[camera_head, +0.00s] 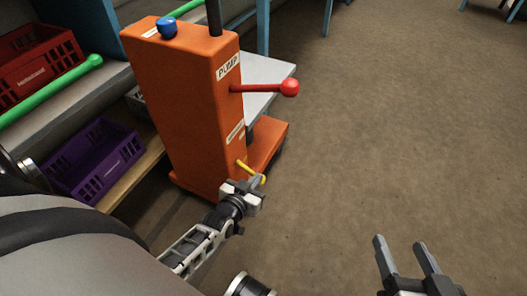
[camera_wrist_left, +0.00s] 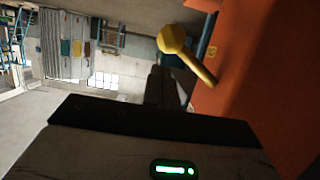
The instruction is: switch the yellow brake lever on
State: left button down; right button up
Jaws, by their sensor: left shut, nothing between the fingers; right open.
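The yellow brake lever (camera_head: 246,168) sticks out low on the side of the orange pump housing (camera_head: 187,115). Its round knob is partly hidden by my left gripper in the head view. In the left wrist view the yellow lever (camera_wrist_left: 188,52) comes out of the orange wall with its knob up and to the left. My left gripper (camera_head: 258,181) is shut and empty, right at the lever's knob; whether it touches cannot be told. In the left wrist view the left gripper's fingers (camera_wrist_left: 160,85) lie just below the knob. My right gripper (camera_head: 408,258) is open and empty over the floor.
A red-knobbed lever (camera_head: 288,87) juts from the housing above the yellow one. A blue knob (camera_head: 167,27) tops the housing. A purple crate (camera_head: 95,160), a red crate (camera_head: 35,70) and a green bar (camera_head: 50,92) are at left. The floor at right is clear.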

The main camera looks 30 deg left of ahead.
pick_arm(q)
jog(key=shift+a+f+m, duration=0.1)
jog(key=shift+f+m, duration=0.2)
jog(key=shift+f, duration=0.65)
pick_arm(e)
jog(key=shift+s+d+f, duration=0.1)
jog(key=shift+d, duration=0.1)
pick_arm(q)
jog(key=shift+f, duration=0.1)
